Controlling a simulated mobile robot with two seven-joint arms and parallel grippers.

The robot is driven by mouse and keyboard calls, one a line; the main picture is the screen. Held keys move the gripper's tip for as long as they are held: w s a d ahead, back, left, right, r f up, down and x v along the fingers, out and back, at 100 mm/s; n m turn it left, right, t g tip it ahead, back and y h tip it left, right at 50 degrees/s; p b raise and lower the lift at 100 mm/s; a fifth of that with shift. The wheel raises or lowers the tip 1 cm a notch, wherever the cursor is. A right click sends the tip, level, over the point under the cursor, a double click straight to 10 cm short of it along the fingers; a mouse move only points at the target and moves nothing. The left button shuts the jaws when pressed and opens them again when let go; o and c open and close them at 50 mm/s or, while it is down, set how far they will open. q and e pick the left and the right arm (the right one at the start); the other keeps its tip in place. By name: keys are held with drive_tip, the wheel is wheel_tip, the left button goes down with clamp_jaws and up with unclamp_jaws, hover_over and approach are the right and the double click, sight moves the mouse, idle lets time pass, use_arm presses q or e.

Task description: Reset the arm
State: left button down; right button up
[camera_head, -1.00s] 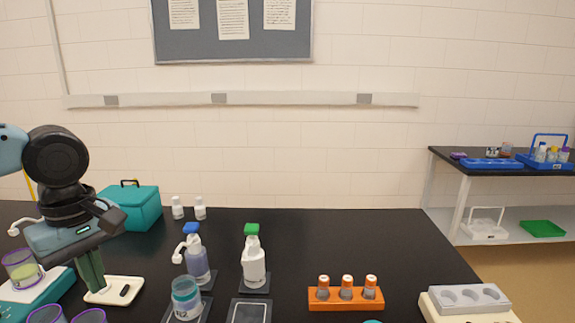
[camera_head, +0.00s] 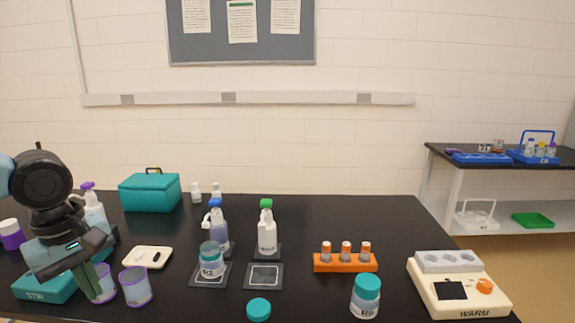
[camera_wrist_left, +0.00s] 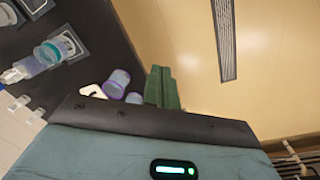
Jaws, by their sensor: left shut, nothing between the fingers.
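My left gripper (camera_head: 98,284) hangs at the left of the black bench in the head view, its green fingers together and empty. The fingers also show shut in the left wrist view (camera_wrist_left: 162,88). The fingertips overlap a purple-rimmed cup (camera_head: 106,284) in the head view; I cannot tell whether they touch it. A second purple-rimmed cup (camera_head: 136,286) stands just right of it. A teal stirrer marked STIR (camera_head: 42,288) is partly hidden behind my left gripper. My right gripper does not show.
A teal-lidded jar (camera_head: 212,262) and pump bottles (camera_head: 267,235) stand on dark pads mid-bench. An orange rack (camera_head: 345,263) with vials, a second teal-lidded jar (camera_head: 366,298) and a warmer (camera_head: 455,297) are to the right. A white device (camera_head: 148,257) lies near the cups.

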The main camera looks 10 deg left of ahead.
use_arm(q)
drive_tip(key=s+a+f+m+t+h, duration=0.15)
drive_tip(key=a+f, duration=0.25)
drive_tip(key=f, duration=0.4)
drive_tip(key=a+f+m+t, duration=0.1)
drive_tip(key=a+f+m, duration=0.1)
drive_tip(key=a+f, duration=0.5)
drive_tip(key=s+d+f+m+t, duration=0.15)
drive_tip(key=s+f, duration=0.25)
drive_tip(key=f, duration=0.4)
drive_tip(key=s+d+f+m, duration=0.2)
drive_tip(key=s+f, duration=0.2)
drive_tip(key=f, duration=0.5)
drive_tip(key=s+d+f+m+t, duration=0.2)
drive_tip(key=s+d+f+m, duration=0.2)
drive_tip(key=s+d+f, duration=0.5)
drive_tip(key=s+d+f+m+t+p, duration=0.1)
drive_tip(key=s+d+m+t, duration=0.1)
drive_tip(key=d, duration=1.3)
drive_tip(key=shift+s+d+f+m, duration=0.15)
drive_tip(key=shift+s+d+m, duration=0.25)
drive_tip(key=shift+s+m, duration=0.4)
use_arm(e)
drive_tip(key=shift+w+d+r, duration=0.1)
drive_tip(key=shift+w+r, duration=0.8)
use_arm(q)
drive_tip(key=shift+s, duration=0.1)
